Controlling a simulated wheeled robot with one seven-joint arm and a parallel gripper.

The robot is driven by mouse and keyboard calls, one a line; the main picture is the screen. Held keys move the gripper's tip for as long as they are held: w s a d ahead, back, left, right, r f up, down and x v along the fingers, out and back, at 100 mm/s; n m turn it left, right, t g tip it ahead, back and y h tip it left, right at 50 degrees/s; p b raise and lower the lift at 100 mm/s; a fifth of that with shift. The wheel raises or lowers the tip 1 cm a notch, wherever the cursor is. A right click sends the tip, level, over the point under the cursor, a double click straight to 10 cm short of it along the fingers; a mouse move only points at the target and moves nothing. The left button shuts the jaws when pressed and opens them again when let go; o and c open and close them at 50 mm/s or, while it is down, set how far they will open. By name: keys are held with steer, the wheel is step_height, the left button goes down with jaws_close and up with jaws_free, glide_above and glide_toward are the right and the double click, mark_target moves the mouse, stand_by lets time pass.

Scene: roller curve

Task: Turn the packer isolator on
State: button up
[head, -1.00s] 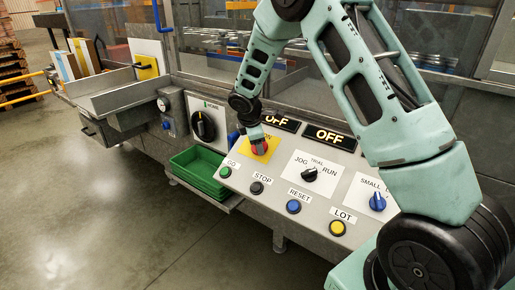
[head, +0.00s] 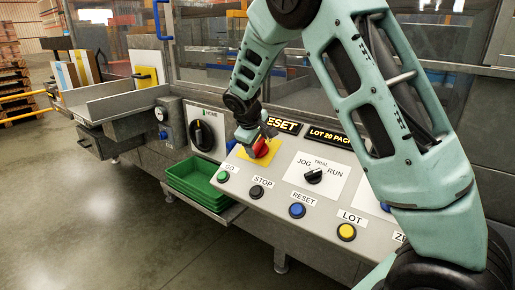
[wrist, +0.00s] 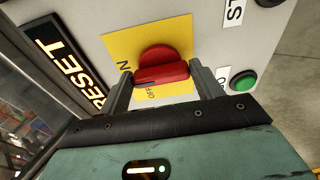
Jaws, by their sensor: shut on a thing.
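The packer isolator is a red rotary handle (wrist: 162,68) on a yellow plate (wrist: 118,45) at the upper left of the sloped control panel. In the head view the red handle (head: 261,149) shows just below my gripper (head: 262,138). In the wrist view my gripper (wrist: 160,85) has a finger on each side of the handle's bar and is shut on it. Part of an ON mark and an OFF mark show on the plate. The display beside it (wrist: 70,60) reads RESET; a second display (head: 331,138) reads LOT 20 PACK.
Below are a green GO button (head: 223,177), a STOP button (head: 256,191), a blue RESET button (head: 297,211) and a yellow LOT button (head: 346,232). A JOG/RUN knob (head: 314,175) is to the right. Green trays (head: 195,185) and a HOME knob (head: 203,135) are left.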

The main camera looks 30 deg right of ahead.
stand_by(0.6)
steer(key=o, duration=1)
steer(key=v, duration=1.7)
steer(key=shift+a+r, duration=0.15)
steer(key=s+a+f+n+g+y+p, duration=0.1)
steer(key=s+a+y+p, duration=0.1)
steer(key=s+a, duration=0.45)
steer(key=s+a+f+n+y+p, duration=0.1)
steer(key=s+a+f+y+p, duration=0.15)
steer(key=s+a, duration=0.45)
steer(key=s+a+g+p, duration=0.1)
steer(key=s+a, duration=0.1)
steer(key=s, duration=0.4)
steer(key=s+a+f+p, duration=0.1)
steer(key=s+a, duration=0.2)
steer(key=s, duration=0.4)
steer(key=s+a+n+g+y+p, duration=0.1)
steer(key=s+a+p, duration=0.1)
steer(key=s, duration=0.4)
steer(key=shift+s+a+f+g, duration=0.2)
steer(key=shift+s+f+g, duration=0.1)
steer(key=shift+s+f, duration=0.1)
